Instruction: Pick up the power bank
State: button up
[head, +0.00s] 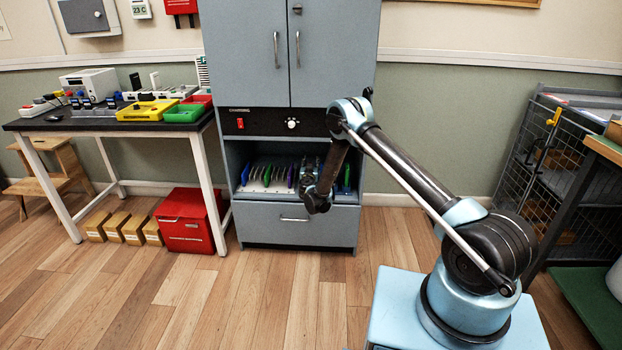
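I cannot pick out the power bank with certainty in the head view; the small items on the dark bench at left are too small to tell apart. My gripper (311,170) hangs from the bent arm in front of the open shelf of the grey cabinet (283,227). The arm's dark wrist hides part of that shelf, and the fingers are too small and dark to read. Several thin phone-like slabs, some green, blue and purple, stand upright in a pale rack (256,186) on the shelf.
The bench (62,125) holds a white box device (90,83), a yellow tray (146,111), a green tray (184,113) and small gadgets. A red chest (186,222) and several cardboard boxes (113,226) sit below. A wire cage (560,165) stands right. Middle floor is clear.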

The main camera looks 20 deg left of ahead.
jog(key=shift+a, duration=0.1)
grip_shut()
jog(key=shift+s, duration=0.1)
dwell(0.4)
